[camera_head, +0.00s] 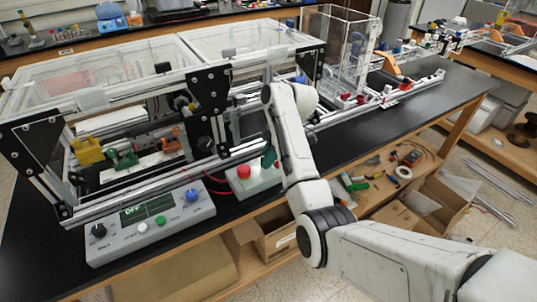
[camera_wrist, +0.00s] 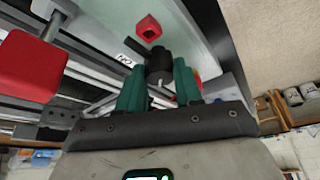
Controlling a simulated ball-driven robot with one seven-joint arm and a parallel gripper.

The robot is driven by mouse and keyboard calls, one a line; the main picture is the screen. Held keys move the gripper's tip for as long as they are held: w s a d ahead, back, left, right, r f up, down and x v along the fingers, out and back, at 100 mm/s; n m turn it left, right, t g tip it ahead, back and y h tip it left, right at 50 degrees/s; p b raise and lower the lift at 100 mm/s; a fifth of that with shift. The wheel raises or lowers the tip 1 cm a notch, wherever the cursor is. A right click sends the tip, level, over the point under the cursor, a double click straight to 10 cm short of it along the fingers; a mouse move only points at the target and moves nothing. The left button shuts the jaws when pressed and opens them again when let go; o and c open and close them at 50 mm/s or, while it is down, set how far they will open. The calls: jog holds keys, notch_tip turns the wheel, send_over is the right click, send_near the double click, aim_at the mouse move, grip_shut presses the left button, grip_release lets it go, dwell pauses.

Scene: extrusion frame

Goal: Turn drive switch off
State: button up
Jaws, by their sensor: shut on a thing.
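A black switch knob (camera_wrist: 158,66) stands on a pale green-grey box face in the wrist view. My gripper (camera_wrist: 160,88) has its green fingers closed around the sides of this knob. A white label (camera_wrist: 124,60) with dark letters is beside the knob, and a red square piece (camera_wrist: 148,29) is on the face beyond it. In the head view the small pale box (camera_head: 257,184) carries a red button (camera_head: 244,171). My gripper (camera_head: 269,157) reaches down at its right end, where the arm and fingers hide the knob. The knob's exact angle is hard to tell.
A grey control panel (camera_head: 118,250) with a display reading OFF, a blue knob (camera_head: 193,194) and several buttons lies left of the box. The aluminium extrusion frame (camera_head: 165,78) stands close behind. The red button (camera_wrist: 30,66) looms large at left in the wrist view.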

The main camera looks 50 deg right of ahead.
aim_at(278, 167)
jog(key=o, duration=1)
jog(key=shift+o, duration=0.2)
jog(key=p+v, duration=0.3)
jog(key=v, duration=0.7)
jog(key=shift+r+p, duration=0.3)
jog(key=shift+r, duration=0.05)
jog(key=shift+s+d, duration=0.1)
